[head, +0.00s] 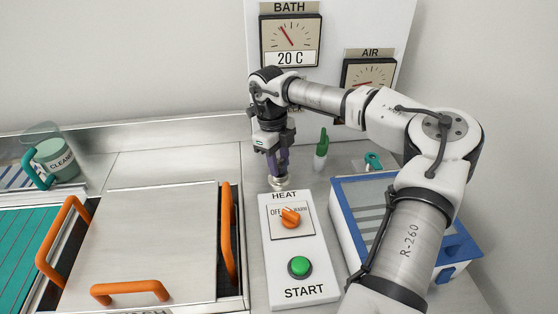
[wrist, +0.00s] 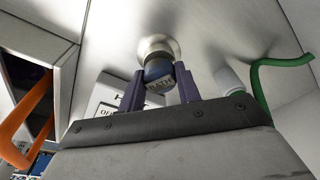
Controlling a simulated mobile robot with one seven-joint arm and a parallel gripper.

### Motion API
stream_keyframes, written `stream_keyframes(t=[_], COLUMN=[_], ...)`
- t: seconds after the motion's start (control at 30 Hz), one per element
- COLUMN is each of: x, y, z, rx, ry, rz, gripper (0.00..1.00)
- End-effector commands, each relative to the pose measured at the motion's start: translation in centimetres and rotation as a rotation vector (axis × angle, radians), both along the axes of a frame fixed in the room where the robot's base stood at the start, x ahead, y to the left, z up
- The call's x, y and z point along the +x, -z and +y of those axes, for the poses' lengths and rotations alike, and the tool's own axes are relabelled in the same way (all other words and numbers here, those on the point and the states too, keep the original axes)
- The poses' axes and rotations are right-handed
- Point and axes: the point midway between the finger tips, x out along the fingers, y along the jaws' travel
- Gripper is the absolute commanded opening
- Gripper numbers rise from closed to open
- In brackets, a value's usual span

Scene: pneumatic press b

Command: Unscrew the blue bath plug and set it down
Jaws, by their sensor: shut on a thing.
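In the head view my gripper (head: 278,164) points down over the metal fitting (head: 279,183), behind the HEAT panel. The fingers hide the plug there.
The HEAT/START panel (head: 300,248) has an orange knob (head: 290,218) and a green button (head: 300,266). A white bottle with a green top (head: 321,150) stands right of my gripper. A blue-framed box (head: 355,215) is at right. A steel lid (head: 150,240) with orange handles is at left.

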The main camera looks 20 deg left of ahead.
Motion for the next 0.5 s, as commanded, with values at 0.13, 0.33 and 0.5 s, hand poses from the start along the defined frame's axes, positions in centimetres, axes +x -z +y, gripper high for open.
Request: stream_keyframes(t=[0.13, 0.33, 0.5], x=[-0.09, -0.07, -0.12], y=[-0.07, 0.0, -0.11], z=[0.01, 0.02, 0.02], rx=[0.001, 0.0, 0.001], ry=[-0.109, -0.123, -0.199], rz=[0.002, 0.001, 0.003], gripper=[0.2, 0.2, 0.2])
